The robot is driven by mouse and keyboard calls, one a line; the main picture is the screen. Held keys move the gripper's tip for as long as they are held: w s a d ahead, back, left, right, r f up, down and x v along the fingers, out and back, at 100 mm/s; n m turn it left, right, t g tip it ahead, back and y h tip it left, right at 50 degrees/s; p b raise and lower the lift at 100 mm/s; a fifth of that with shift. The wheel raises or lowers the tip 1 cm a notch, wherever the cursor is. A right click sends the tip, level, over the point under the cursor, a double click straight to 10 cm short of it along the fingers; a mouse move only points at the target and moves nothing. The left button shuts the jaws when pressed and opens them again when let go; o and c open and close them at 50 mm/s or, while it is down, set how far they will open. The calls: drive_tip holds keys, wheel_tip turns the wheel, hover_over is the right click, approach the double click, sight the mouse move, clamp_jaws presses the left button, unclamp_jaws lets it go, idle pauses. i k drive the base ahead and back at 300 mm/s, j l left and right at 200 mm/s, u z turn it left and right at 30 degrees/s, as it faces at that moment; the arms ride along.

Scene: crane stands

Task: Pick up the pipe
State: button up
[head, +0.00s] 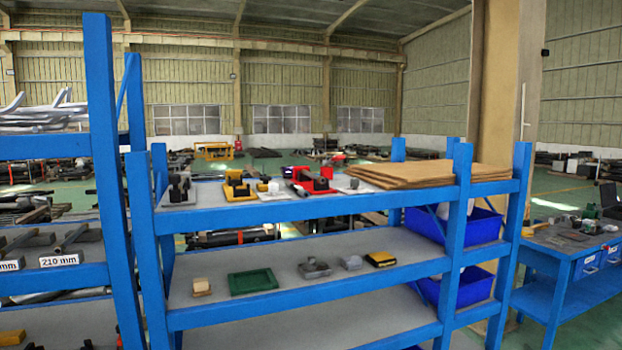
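My gripper does not show in the head view. Several grey, pipe-like rods lie on the middle shelf of the blue rack at the left; one pipe-like rod (72,237) lies slanted just behind a white "210 mm" label (60,259). Another grey rod (18,241) lies to its left, near a partly cut-off label ending in "mm". Bent silver tubes (45,112) lie on the top shelf of that rack. I cannot tell which of these is the task's pipe.
A blue shelf rack (310,212) stands in the middle with red, yellow and black tools on top. A green tray (252,282) and small blocks are on its lower shelf. Blue bins (478,227) and brown boards (415,174) are at its right. A blue workbench (545,275) stands at far right.

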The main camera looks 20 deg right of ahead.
sight(321, 180)
drive_tip(key=u, duration=1.3)
drive_tip(key=z, duration=1.8)
drive_tip(key=i+j, duration=0.1)
drive_tip(key=i, duration=0.45)
